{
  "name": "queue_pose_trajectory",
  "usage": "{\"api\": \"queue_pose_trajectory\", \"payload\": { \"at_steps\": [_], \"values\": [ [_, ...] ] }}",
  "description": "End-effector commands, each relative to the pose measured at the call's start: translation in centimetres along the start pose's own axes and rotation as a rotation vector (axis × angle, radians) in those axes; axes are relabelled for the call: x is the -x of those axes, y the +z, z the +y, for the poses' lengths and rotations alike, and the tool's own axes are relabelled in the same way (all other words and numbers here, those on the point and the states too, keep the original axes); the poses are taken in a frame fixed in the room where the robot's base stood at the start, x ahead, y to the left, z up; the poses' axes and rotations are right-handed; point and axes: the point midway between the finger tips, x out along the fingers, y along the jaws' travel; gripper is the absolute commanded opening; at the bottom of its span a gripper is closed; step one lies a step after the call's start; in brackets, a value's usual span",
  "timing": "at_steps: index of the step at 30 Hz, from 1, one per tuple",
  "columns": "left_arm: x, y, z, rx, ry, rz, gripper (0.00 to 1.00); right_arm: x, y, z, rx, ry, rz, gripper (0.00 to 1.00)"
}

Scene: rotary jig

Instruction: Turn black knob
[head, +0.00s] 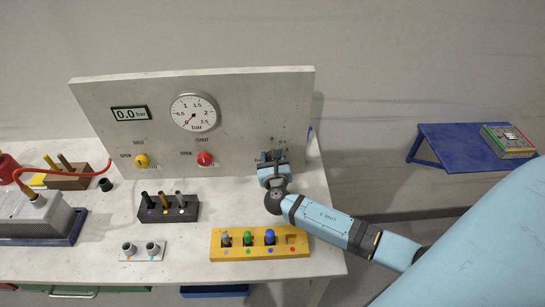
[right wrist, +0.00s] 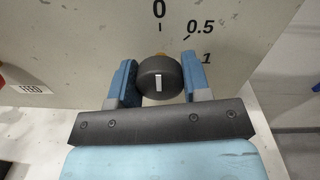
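The black knob (right wrist: 161,78) is round with a white pointer mark that stands nearly upright, below the printed 0 of a scale in the right wrist view. My right gripper (right wrist: 160,82) has one blue finger on each side of it, with no clear gap, and looks shut on it. In the head view my right gripper (head: 272,158) is against the lower right of the grey panel (head: 250,105) and hides the knob. My left gripper is not in view.
The panel also carries a gauge (head: 194,112), a 0.0 bar display (head: 129,113), a yellow knob (head: 141,160) and a red knob (head: 205,158). A yellow block (head: 220,251) with coloured pegs and a black holder (head: 168,211) stand on the bench below.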

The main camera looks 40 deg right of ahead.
Motion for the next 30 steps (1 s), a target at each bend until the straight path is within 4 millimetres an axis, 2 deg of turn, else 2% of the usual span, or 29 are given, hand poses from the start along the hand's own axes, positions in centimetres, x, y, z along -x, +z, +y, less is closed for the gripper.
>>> {"api": "queue_pose_trajectory", "payload": {
  "at_steps": [8, 14, 30],
  "values": [
    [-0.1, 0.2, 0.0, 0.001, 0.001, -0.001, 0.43, 0.0, -0.1, 0.0, -0.016, 0.001, 0.0, 0.2],
    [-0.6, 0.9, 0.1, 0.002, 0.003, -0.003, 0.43, 0.0, -0.3, 0.1, -0.09, 0.0, -0.003, 0.2],
    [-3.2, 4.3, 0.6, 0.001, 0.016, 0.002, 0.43, 0.1, -0.5, 0.1, -0.558, -0.003, -0.02, 0.2]
  ]
}}
